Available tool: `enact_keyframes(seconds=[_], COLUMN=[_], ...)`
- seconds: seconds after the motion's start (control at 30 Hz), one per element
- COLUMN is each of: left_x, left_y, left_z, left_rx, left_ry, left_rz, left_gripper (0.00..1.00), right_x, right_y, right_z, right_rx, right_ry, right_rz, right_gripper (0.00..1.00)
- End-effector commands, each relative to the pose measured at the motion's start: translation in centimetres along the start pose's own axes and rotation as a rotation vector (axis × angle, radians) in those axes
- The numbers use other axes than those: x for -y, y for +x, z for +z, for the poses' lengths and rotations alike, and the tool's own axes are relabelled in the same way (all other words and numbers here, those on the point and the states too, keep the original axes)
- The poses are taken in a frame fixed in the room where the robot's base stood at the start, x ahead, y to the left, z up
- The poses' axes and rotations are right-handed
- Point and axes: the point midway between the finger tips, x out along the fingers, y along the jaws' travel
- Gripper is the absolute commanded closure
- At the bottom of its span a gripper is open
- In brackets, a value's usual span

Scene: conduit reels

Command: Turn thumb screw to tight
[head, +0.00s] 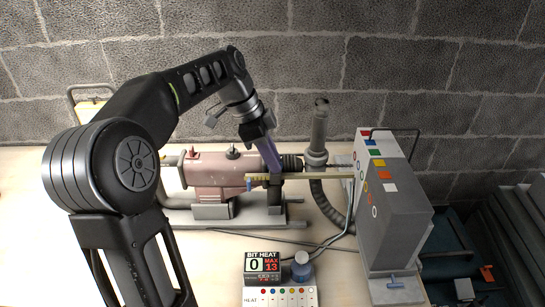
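My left arm comes in from the left and arches over the bench. My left gripper (270,160) points down at the front end of the reddish machine (215,172), beside its black ribbed nose (291,162). A purple-grey length shows below the gripper's dark body, and I cannot tell whether it is fingers or a held part. Whether the fingers are open or shut does not show. I cannot make out the thumb screw for certain. A small dark knob (232,153) stands on top of the machine, apart from the gripper. My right gripper is not in view.
A yellowish bar (315,177) crosses in front of the nose. Cables cross the bench.

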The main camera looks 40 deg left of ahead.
Motion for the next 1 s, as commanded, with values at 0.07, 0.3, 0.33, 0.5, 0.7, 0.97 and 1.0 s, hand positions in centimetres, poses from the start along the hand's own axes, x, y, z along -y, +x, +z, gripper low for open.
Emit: enact_keyframes(seconds=[0.07, 0.3, 0.33, 0.5, 0.7, 0.97, 1.0], left_x=[0.0, 0.0, 0.0, 0.1, 0.0, 0.0, 0.0], left_y=[0.0, 0.0, -0.1, -1.3, -5.0, -7.8, -7.9], left_z=[0.0, 0.0, 0.0, 0.0, -0.2, -0.1, -0.1], left_rx=[0.0, -0.001, -0.001, -0.001, -0.001, 0.0, 0.0], left_ry=[0.0, -0.001, -0.001, -0.001, -0.002, -0.001, -0.001], left_rz=[0.0, 0.0, 0.0, -0.002, -0.002, 0.0, 0.0], left_gripper=[0.71, 0.71, 0.71, 0.71, 0.71, 0.71, 0.71], right_x=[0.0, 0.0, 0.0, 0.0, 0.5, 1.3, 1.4], right_y=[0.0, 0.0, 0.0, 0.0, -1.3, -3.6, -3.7], right_z=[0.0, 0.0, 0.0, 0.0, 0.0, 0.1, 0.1], right_rx=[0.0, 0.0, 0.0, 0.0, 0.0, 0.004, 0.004], right_ry=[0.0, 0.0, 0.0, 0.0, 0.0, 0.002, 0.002], right_rz=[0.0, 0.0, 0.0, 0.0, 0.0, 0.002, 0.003], right_gripper=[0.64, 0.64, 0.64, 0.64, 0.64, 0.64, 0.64])
